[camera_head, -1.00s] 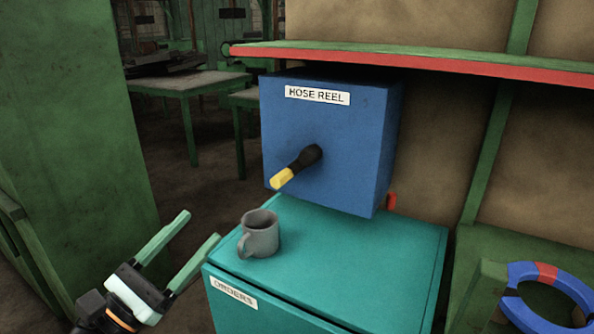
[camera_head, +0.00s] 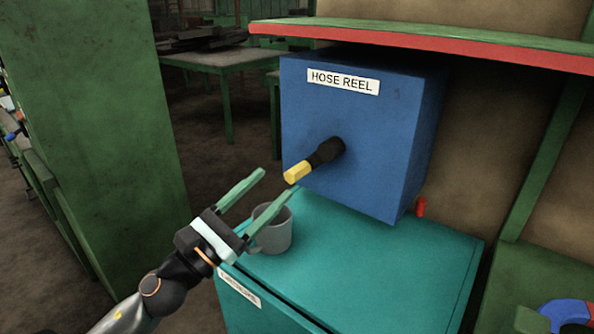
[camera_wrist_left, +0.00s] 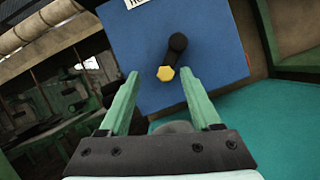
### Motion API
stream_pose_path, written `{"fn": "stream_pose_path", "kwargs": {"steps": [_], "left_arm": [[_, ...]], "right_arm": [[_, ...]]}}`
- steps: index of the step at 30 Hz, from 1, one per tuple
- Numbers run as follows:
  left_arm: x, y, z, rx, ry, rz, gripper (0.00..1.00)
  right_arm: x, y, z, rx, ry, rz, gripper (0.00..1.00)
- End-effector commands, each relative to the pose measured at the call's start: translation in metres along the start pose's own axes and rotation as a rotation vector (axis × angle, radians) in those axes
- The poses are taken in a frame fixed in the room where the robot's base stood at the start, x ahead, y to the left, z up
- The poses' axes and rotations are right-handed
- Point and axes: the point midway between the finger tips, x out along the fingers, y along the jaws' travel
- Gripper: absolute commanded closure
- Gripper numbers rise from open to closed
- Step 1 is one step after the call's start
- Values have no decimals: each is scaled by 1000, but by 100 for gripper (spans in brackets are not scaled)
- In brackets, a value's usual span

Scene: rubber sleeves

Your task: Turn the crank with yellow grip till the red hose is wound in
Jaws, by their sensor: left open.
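The hose reel is a blue box (camera_head: 375,130) with a "HOSE REEL" label, under the shelf. Its black crank (camera_head: 327,152) ends in a yellow grip (camera_head: 297,172) that points down and left in the head view. In the left wrist view the yellow grip (camera_wrist_left: 165,73) shows end-on between my fingers, beyond their tips. A short red hose end (camera_head: 421,207) sticks out at the box's lower right side. My left gripper (camera_head: 276,184) is open and empty, apart from the grip and in front of the grey mug. My right gripper is in neither view.
A grey mug (camera_head: 276,235) stands on the teal cabinet (camera_head: 375,265) below the reel, partly hidden by my left finger. A red-edged green shelf (camera_head: 440,42) overhangs the box. A green panel (camera_head: 100,120) stands at left. The cabinet top right of the mug is clear.

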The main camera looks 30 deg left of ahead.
Motion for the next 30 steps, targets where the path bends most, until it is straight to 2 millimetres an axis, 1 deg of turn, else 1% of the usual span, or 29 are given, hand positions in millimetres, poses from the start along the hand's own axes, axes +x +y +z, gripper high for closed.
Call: {"fn": "stream_pose_path", "kwargs": {"steps": [1,6,12,15,21,29,30], "left_arm": [[10,0,0,2,-2,-1,35],[32,-3,-9,1,-2,0,35],[55,-6,-19,1,-1,1,35],[63,-7,-21,2,0,0,35],[71,-8,-22,1,1,-1,35],[72,-8,-22,1,2,-1,35],[72,-8,-22,1,2,0,39]], "right_arm": [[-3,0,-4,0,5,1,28],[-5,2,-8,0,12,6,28],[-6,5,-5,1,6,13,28],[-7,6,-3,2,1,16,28],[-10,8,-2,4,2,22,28],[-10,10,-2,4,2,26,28],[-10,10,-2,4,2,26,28]]}}
